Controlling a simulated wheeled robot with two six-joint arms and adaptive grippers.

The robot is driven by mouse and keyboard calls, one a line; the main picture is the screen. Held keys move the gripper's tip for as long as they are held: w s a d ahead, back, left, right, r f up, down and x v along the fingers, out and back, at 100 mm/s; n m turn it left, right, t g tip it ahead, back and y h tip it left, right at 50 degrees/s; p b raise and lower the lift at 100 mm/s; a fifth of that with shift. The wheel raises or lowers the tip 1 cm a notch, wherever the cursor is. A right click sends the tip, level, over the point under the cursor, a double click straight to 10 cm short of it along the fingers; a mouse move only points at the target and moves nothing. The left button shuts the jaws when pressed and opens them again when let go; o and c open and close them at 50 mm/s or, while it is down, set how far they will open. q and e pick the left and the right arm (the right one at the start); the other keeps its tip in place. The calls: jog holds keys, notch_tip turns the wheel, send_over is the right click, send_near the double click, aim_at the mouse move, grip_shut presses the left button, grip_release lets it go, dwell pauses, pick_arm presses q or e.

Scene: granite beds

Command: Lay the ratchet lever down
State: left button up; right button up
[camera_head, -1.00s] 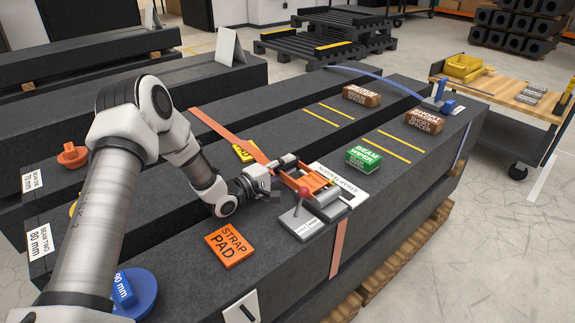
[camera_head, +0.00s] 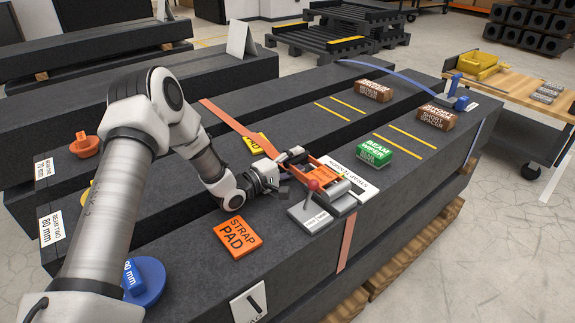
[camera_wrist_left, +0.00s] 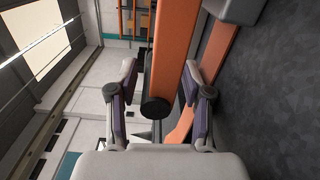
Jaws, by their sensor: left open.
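The orange ratchet lever (camera_head: 330,168) belongs to the strap tensioner on the front dark beam, beside its metal body (camera_head: 341,196). My left gripper (camera_head: 291,170) is at the lever's left end, low over the beam. In the left wrist view the gripper (camera_wrist_left: 160,78) is open, and an orange bar (camera_wrist_left: 176,45) runs between and past its fingers. I cannot tell whether a finger touches it. An orange strap (camera_head: 347,240) hangs down the beam's front side below the tensioner. My right gripper is not in view.
A grey plate with a red-knobbed stick (camera_head: 313,187) stands close in front of the lever. An orange strap pad (camera_head: 237,238) lies left of it. A green beam wiper block (camera_head: 375,153) and brown spacers (camera_head: 436,117) stand to the right. A blue disc (camera_head: 147,283) is near my arm.

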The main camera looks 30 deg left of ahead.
pick_arm(q)
jog(key=v, duration=1)
jog(key=shift+s+a, duration=0.2)
jog(key=shift+s, duration=0.6)
jog(key=shift+a, duration=0.1)
